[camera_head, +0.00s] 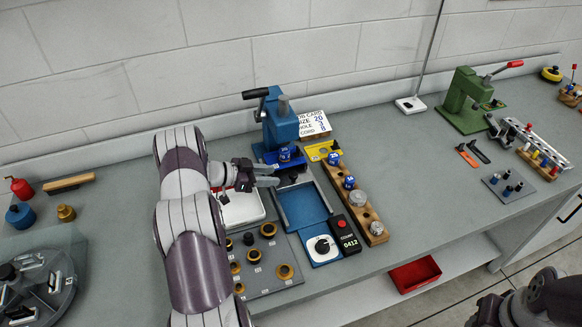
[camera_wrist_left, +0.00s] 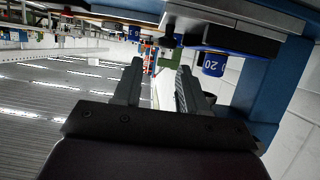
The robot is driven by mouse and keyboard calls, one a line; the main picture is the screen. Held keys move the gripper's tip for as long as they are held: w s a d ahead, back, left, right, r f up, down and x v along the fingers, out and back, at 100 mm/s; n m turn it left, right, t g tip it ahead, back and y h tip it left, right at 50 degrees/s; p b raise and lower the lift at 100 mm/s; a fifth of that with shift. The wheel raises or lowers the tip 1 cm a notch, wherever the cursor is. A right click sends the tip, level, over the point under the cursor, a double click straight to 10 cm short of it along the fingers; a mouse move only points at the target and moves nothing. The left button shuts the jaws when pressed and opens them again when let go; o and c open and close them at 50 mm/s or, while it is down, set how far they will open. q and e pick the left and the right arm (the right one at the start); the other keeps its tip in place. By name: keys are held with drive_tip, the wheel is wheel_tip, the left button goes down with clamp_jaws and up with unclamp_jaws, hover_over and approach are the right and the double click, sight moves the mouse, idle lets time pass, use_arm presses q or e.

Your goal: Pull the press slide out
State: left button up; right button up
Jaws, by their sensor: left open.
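The blue press (camera_head: 281,125) stands at the back of the bench, with a black-handled lever at its top. Its slide (camera_head: 288,163) is at the foot of the press, in front of the column; how far it sits in is hard to tell. A blue numbered die (camera_head: 286,153) is at the slide. My left gripper (camera_head: 274,176) is open and empty, just left of the slide's front. In the left wrist view, my gripper's two fingers (camera_wrist_left: 157,85) are apart with nothing between them. A blue piece marked 20 (camera_wrist_left: 213,65) shows right of them, beside the press column (camera_wrist_left: 264,90).
A blue tray (camera_head: 303,226) lies in front of the press. A wooden rack (camera_head: 364,218) with dies is right of it, and a counter box (camera_head: 345,238) is nearby. A grey plate (camera_head: 262,279) with brass pieces lies in front. A green press (camera_head: 467,97) stands farther right.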

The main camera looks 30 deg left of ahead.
sight(292, 175)
use_arm(q)
drive_tip(key=x, duration=0.4)
drive_tip(key=a+p+x, duration=0.1)
drive_tip(key=x, duration=0.1)
drive_tip(key=shift+w+d+f, duration=0.2)
drive_tip(key=shift+w+f, duration=0.05)
drive_tip(key=shift+w, duration=0.2)
drive_tip(key=shift+w+f, duration=0.1)
drive_tip(key=shift+d, duration=0.2)
use_arm(e)
drive_tip(key=shift+w+a+r, duration=0.2)
drive_tip(key=shift+w+r, duration=0.25)
drive_tip(key=shift+r, duration=0.25)
use_arm(q)
drive_tip(key=c, duration=0.3)
clamp_jaws()
use_arm(e)
drive_tip(key=shift+w, duration=0.15)
